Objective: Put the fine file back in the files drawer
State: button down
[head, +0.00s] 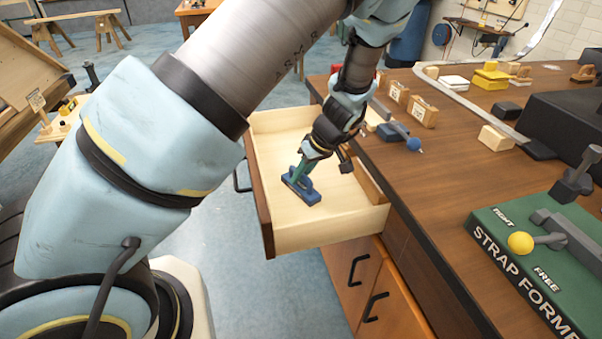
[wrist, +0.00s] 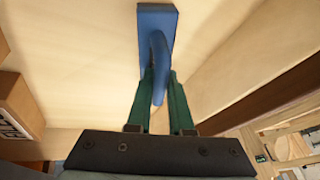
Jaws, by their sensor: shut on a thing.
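The fine file appears as a flat blue block with an arched blue handle (head: 306,193); no label on it can be read. My gripper (head: 299,176) is shut on its handle, inside the open, pale wooden drawer (head: 290,237). In the wrist view, the green fingers of my gripper (wrist: 160,100) close on both sides of the handle, and the blue block (wrist: 157,20) lies flat beyond them. The file is low over the drawer floor; I cannot tell whether it touches. The rest of the drawer floor in view is bare.
The wooden workbench (head: 450,190) stands right of the drawer. Closed cabinet doors (head: 365,290) lie below. The drawer walls surround my gripper.

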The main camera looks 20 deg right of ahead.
jog(key=shift+f, duration=0.2)
jog(key=c, duration=0.8)
grip_release()
